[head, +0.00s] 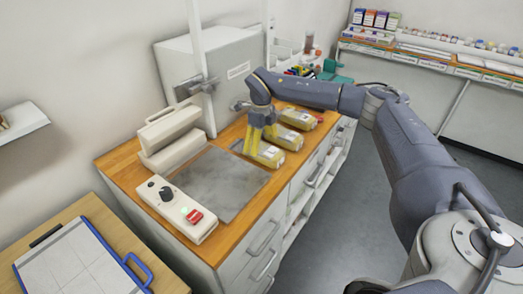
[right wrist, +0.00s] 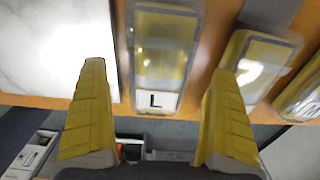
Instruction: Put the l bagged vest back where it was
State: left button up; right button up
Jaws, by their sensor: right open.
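The l bagged vest (right wrist: 160,58) is a yellow vest in a clear bag with a white label reading L. It lies flat on the wooden counter beside the grey plate, and also shows in the head view (head: 268,156). My right gripper (head: 260,141) is above it, pointing down, with its yellow fingers open. In the right wrist view the fingers (right wrist: 158,72) are apart on either side of the bag, and nothing is between them but the bag beyond. Whether they touch it I cannot tell. My left gripper is not in view.
Two more yellow bagged vests, one in the middle (head: 290,138) and one farther back (head: 298,118), lie in a row along the counter. A grey plate (head: 222,182), a control box (head: 178,208) and a large white machine (head: 235,80) stand nearby. A clipboard (head: 75,262) lies at lower left.

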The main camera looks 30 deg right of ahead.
aim_at(261, 147)
notch_tip(261, 147, up, 8)
jog(key=shift+r, duration=0.15)
dwell(0.3)
jog(key=shift+c, duration=0.3)
dwell(2.0)
